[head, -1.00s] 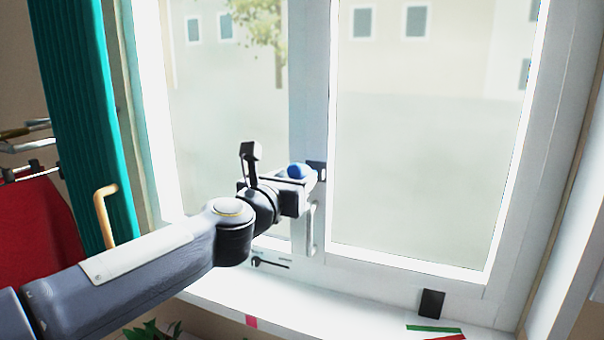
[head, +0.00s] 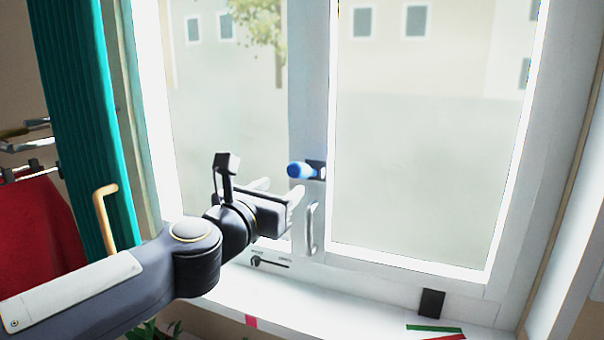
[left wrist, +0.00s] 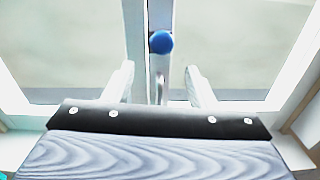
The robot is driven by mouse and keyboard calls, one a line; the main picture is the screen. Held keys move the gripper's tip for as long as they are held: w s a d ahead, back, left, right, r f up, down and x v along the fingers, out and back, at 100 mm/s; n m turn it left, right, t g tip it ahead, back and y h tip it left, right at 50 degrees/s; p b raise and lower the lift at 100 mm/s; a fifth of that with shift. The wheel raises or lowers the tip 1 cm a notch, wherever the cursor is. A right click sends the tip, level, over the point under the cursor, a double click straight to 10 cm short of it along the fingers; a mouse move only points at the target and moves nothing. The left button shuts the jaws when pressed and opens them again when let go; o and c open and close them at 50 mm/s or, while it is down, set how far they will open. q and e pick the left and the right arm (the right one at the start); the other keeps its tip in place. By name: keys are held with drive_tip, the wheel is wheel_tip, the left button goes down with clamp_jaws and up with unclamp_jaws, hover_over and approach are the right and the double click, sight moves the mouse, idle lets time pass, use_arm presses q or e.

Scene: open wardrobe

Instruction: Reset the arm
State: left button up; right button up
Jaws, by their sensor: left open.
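My left gripper (head: 281,192) is open and empty in front of the window's middle post. Its two fingers stand wide apart in the left wrist view (left wrist: 160,85). A blue knob (head: 299,170) sticks out from a dark plate on the post, a little beyond and to the right of the fingers. In the left wrist view the blue knob (left wrist: 161,42) lies ahead, between the line of the two fingers, and nothing touches it. My right gripper is in neither view.
A silver handle (head: 312,228) is on the post just below the knob. A white sill (head: 300,306) runs underneath, with a small black block (head: 431,303). A teal curtain (head: 85,120) and a red garment (head: 40,225) are at left.

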use_arm(q)
drive_tip(key=s+a+f+m+g+y, duration=0.1)
drive_tip(key=s+a+f+m+g, duration=0.2)
drive_tip(key=s+f+m, duration=0.6)
drive_tip(key=s+a+f+m+g+y, duration=0.1)
drive_tip(key=s+a+f+m+g, duration=0.3)
drive_tip(key=s+a+f+m, duration=0.4)
drive_tip(key=s+a+f+m+g+y, duration=0.1)
drive_tip(key=s+a+f+m+g, duration=0.3)
drive_tip(key=s+f+m, duration=0.8)
drive_tip(key=shift+s+a+f, duration=0.15)
drive_tip(key=shift+a+f, duration=0.3)
drive_tip(key=shift+a, duration=0.3)
